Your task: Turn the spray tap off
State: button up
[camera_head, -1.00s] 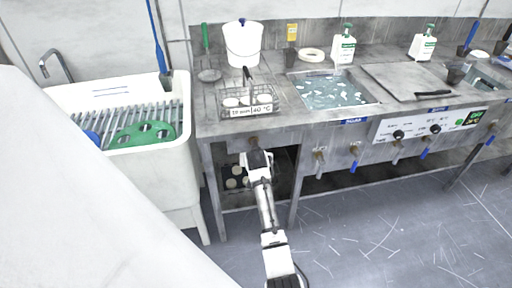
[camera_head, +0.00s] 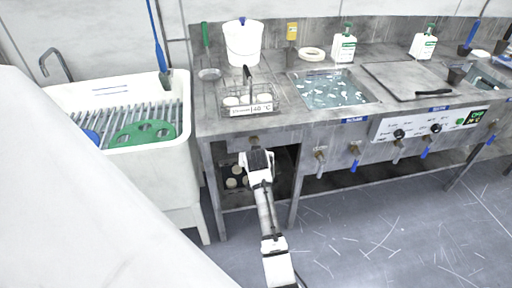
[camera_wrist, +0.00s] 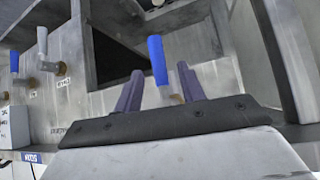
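A tap with a blue lever handle (camera_wrist: 157,60) shows in the wrist view between the two dark fingers of my gripper (camera_wrist: 160,90). The fingers stand apart on either side of the handle's base, with a gap visible on each side. I cannot tell whether either finger touches it. In the head view my gripper (camera_head: 257,158) is at the front of the steel bench, below its front edge at the left end. It hides most of the tap there. No label naming this tap is readable.
More taps line the bench front, including a pale-handled one (camera_head: 320,157) and a blue-handled one (camera_head: 355,157). A wire basket (camera_head: 262,109) and a white bucket (camera_head: 243,45) stand on the bench above my gripper. A white sink (camera_head: 185,120) stands left. Floor in front is clear.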

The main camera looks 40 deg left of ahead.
jog(key=b+v, duration=0.1)
jog(key=v, duration=0.9)
jog(key=shift+a, duration=0.1)
